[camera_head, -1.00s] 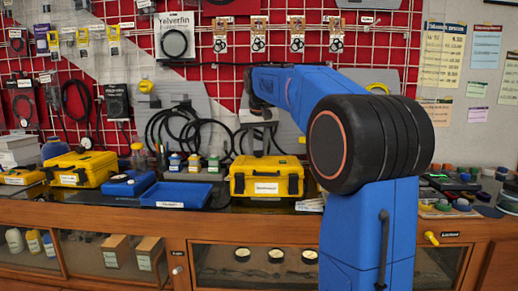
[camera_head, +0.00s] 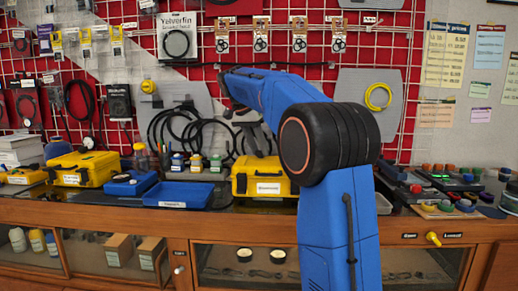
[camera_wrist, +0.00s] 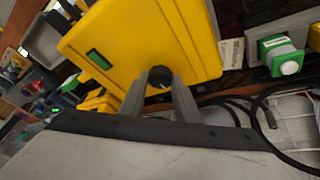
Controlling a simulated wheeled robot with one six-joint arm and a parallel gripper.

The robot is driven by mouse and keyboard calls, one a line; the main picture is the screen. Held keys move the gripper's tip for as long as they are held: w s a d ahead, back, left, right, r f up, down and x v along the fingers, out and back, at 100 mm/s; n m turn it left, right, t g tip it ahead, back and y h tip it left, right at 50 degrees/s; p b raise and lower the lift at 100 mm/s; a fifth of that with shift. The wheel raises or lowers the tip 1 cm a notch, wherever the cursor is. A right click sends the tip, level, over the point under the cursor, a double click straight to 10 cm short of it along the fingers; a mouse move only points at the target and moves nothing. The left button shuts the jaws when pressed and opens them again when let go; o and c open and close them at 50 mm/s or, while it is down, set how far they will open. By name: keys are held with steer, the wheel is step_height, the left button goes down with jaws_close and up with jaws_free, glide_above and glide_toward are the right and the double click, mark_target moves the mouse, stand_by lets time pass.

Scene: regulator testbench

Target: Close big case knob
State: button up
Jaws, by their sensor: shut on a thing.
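The big yellow case (camera_head: 258,187) stands closed on the counter, near the middle of the head view, with a white label on its front. In the wrist view the yellow case (camera_wrist: 150,38) fills the upper middle. A round black knob (camera_wrist: 160,74) sits at the case's edge, between my fingertips. My gripper (camera_wrist: 160,84) is shut on this knob, one grey finger on each side. In the head view my gripper (camera_head: 260,150) is just above and behind the case, partly hidden by my blue arm. The knob cannot be made out there.
A blue tray (camera_head: 178,195) lies left of the case, and another yellow case (camera_head: 84,170) stands farther left. Small bottles (camera_head: 196,163) stand behind the tray. Black hoses (camera_head: 180,128) hang on the wall grid behind. A green-and-white device (camera_wrist: 279,54) is at right in the wrist view.

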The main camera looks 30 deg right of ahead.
steer(key=shift+m, duration=0.5)
steer(key=shift+g, duration=0.3)
steer(key=o, duration=1)
steer(key=shift+r, duration=0.15)
